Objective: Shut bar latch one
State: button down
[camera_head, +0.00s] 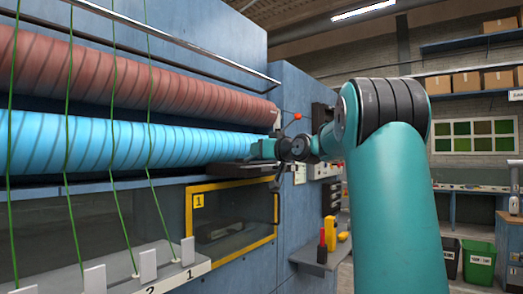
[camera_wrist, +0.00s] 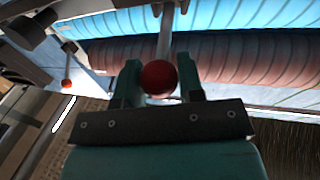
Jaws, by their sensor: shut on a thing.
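My gripper (camera_wrist: 160,75) is shut on a red ball knob (camera_wrist: 158,78). The knob sits between its two teal fingers, at the end of a grey bar (camera_wrist: 164,38) that runs away towards the rollers. I take this bar to be a latch lever, but no number shows on it. In the head view my gripper is at the right end of the blue roller (camera_head: 120,146), small and partly hidden by my wrist. The held knob cannot be made out there. A second red knob on a thin lever (camera_wrist: 66,83) stands apart at left in the wrist view.
A red-brown roller (camera_head: 130,75) lies above the blue one. Below is a yellow-framed window (camera_head: 188,215) marked 1. Green cords (camera_head: 115,100) hang at left. A small shelf (camera_head: 318,262) with red and yellow items juts out at lower centre. Bins (camera_head: 478,264) stand at right.

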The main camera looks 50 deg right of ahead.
jog(key=f+b, duration=0.1)
jog(key=b, duration=0.2)
jog(key=shift+s+f+t, duration=0.15)
jog(key=shift+f+t, duration=0.15)
jog(key=shift+t, duration=0.1)
jog(key=t+b, duration=0.1)
jog(key=b, duration=0.3)
jog(key=f+m+t+h+b, duration=0.1)
jog(key=b, duration=0.3)
jog(key=f+t+b, duration=0.1)
jog(key=b, duration=0.3)
jog(key=shift+s+f+m+t+h, duration=0.2)
jog(key=shift+s+m+t+h, duration=0.1)
jog(key=shift+t+h, duration=0.1)
jog(key=shift+r, duration=0.15)
jog(key=c, duration=0.8)
grip_release()
jog(key=shift+o, duration=0.2)
